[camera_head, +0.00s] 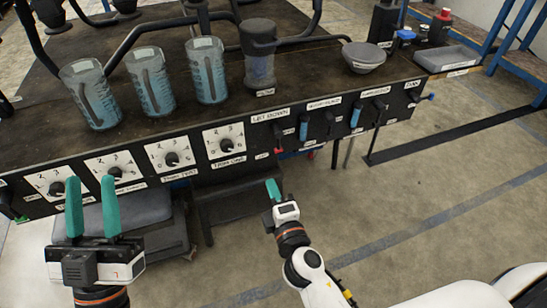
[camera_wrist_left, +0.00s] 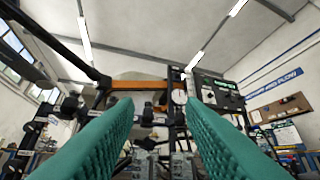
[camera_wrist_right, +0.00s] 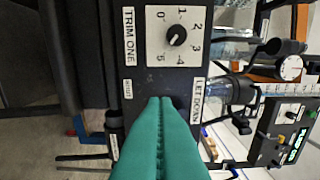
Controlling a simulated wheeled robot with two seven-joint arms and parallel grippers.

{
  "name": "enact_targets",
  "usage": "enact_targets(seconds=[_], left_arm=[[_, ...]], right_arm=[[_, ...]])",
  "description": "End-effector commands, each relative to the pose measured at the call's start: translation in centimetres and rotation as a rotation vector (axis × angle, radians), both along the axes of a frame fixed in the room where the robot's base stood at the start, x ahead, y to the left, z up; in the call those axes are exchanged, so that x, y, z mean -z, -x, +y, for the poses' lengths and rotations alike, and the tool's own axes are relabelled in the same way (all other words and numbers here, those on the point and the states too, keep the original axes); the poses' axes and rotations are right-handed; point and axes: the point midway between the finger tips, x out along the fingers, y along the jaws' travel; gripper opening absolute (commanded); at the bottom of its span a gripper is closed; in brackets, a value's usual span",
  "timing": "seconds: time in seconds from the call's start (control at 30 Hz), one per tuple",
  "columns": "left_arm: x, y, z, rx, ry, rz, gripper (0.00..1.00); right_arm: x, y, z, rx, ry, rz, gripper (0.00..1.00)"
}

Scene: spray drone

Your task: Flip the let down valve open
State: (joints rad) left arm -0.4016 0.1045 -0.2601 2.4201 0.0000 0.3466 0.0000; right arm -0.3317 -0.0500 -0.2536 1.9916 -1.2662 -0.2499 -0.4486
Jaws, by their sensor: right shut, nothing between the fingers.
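The let down valve (camera_head: 278,135) is a dark lever on the black front panel, below the "LET DOWN" label (camera_head: 270,116), with a bit of red at its lower end. My right gripper (camera_head: 272,188) is shut and empty, below and in front of it. In the right wrist view the shut teal fingers (camera_wrist_right: 158,102) point at the panel beside the "LET DOWN" label (camera_wrist_right: 197,102) and largely hide the lever. I cannot tell whether they touch it. My left gripper (camera_head: 92,185) is open and empty in front of the left dials.
Other levers, including a blue one (camera_head: 304,128), sit close to the right on the panel. White dials (camera_head: 224,141) line the left. Clear jugs (camera_head: 206,72) and a bowl (camera_head: 363,57) stand on the bench top (camera_head: 310,85). Floor in front is clear at right.

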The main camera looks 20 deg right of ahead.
Motion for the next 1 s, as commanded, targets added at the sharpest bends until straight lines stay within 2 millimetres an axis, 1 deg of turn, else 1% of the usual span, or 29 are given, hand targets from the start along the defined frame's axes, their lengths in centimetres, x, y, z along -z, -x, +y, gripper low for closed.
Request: enact_targets(seconds=[0.2, 0.33, 0.47, 0.53, 0.7, 0.77, 0.8, 0.9, 1.0], left_arm=[[0.1, -0.1, 0.0, -0.001, -0.003, 0.007, 0.36], [0.4, -0.5, 0.0, -0.003, -0.011, 0.039, 0.36], [0.9, -1.0, -0.1, -0.005, -0.026, 0.085, 0.36], [1.1, -1.2, -0.1, -0.006, -0.031, 0.102, 0.36], [0.9, -0.8, -0.1, -0.004, -0.02, 0.065, 0.36], [0.6, -0.5, -0.1, -0.002, -0.013, 0.044, 0.36], [0.5, -0.6, -0.1, -0.003, -0.015, 0.049, 0.36], [0.7, -0.8, -0.1, -0.004, -0.021, 0.067, 0.36], [0.8, -0.8, -0.1, -0.004, -0.02, 0.066, 0.36]], right_arm=[[0.0, -0.2, 0.0, -0.001, -0.001, 0.001, 0.0], [-0.1, -1.5, 0.0, -0.001, -0.001, 0.0, 0.0], [-0.1, -3.9, 0.0, -0.002, -0.001, -0.002, 0.0], [-0.1, -5.5, -0.1, -0.001, 0.0, -0.002, 0.0], [0.0, -9.2, -0.1, -0.002, 0.0, -0.001, 0.0], [0.0, -10.3, -0.1, -0.001, 0.0, 0.0, 0.0], [0.1, -10.4, -0.9, 0.001, 0.003, 0.002, 0.0], [0.0, -10.6, -2.5, 0.0, 0.002, 0.002, 0.0], [0.1, -10.8, -3.4, -0.001, 0.0, 0.002, 0.0]])
